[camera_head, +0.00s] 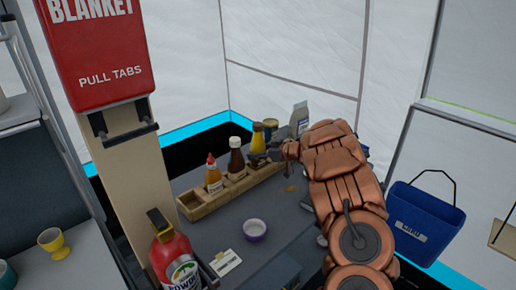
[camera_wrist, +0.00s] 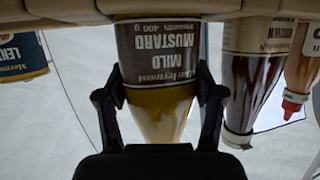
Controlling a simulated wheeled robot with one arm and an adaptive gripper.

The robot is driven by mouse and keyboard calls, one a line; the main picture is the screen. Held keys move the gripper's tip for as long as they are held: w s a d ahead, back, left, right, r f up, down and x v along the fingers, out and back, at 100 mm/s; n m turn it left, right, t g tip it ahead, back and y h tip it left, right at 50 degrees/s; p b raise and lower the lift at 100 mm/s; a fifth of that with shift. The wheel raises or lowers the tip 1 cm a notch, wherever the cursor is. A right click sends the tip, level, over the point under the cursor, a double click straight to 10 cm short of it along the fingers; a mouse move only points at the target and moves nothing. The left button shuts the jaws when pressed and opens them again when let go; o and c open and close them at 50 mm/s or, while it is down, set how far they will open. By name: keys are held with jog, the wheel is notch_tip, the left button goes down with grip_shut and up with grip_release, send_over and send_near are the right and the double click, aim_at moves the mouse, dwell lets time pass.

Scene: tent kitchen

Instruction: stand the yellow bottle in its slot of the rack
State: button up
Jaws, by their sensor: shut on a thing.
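The yellow mustard bottle (camera_head: 258,138) stands upright at the far right end of the wooden rack (camera_head: 192,212). In the wrist view, which is upside down, the mustard bottle (camera_wrist: 158,60) has its lower end at the rack's edge (camera_wrist: 70,12), and its base is hidden there. I cannot tell whether it rests on the slot floor. My gripper (camera_head: 263,157) is shut on the bottle, with one finger on each side in the wrist view (camera_wrist: 160,96).
A dark brown sauce bottle (camera_head: 236,160) and an orange-red capped bottle (camera_head: 213,176) stand in the rack to the left. A tin (camera_head: 271,125) and a grey carton (camera_head: 299,118) stand behind. A small bowl (camera_head: 255,229) sits in front on the counter.

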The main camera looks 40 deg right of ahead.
jog(key=shift+f, duration=0.35)
jog(key=shift+f, duration=0.5)
dwell(0.8)
jog(key=o, duration=1.6)
jog(key=shift+o, duration=0.2)
jog(key=v, duration=1.2)
